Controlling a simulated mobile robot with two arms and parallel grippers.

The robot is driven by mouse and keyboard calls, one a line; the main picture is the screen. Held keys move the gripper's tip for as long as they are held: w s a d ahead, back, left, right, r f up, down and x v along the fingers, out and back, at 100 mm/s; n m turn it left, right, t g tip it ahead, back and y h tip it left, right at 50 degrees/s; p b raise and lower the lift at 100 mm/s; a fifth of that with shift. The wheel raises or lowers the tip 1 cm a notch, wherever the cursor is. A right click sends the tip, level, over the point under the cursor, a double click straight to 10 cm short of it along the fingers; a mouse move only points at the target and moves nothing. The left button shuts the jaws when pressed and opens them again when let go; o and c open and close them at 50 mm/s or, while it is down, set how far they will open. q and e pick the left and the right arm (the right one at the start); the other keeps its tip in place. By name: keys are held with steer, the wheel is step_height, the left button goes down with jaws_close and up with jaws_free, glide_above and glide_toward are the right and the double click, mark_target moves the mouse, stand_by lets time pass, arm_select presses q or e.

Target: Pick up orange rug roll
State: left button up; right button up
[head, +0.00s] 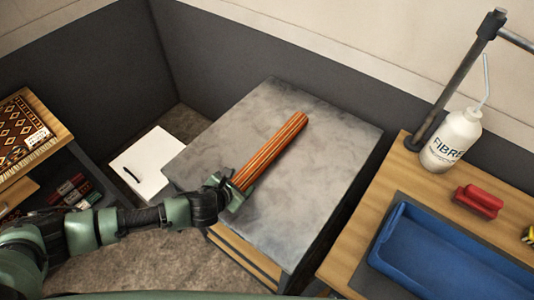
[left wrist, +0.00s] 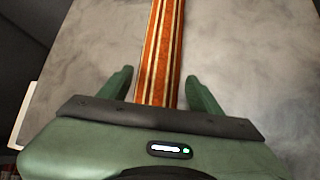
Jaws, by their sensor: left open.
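The orange rug roll (head: 270,152) has lengthwise stripes and lies on the grey stone-like top of a low cabinet (head: 330,150). My left gripper (head: 240,193) is at the near end of the roll. In the left wrist view the roll (left wrist: 160,50) runs between the two green fingers of the open gripper (left wrist: 160,88), with a gap on each side. The near end of the roll is hidden behind the gripper body. My right gripper is in neither view.
A wooden bench on the right holds a blue tray (head: 400,212), a red brush-like block (head: 479,201) and a white bottle (head: 452,140). A metal post (head: 455,85) rises there. A shelf with patterned rugs (head: 18,135) stands left. A white box (head: 148,163) is on the floor.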

arm_select(q)
steer(key=shift+x, duration=1.65)
steer(key=shift+a, duration=0.1)
jaws_close()
steer(key=shift+r, duration=0.15)
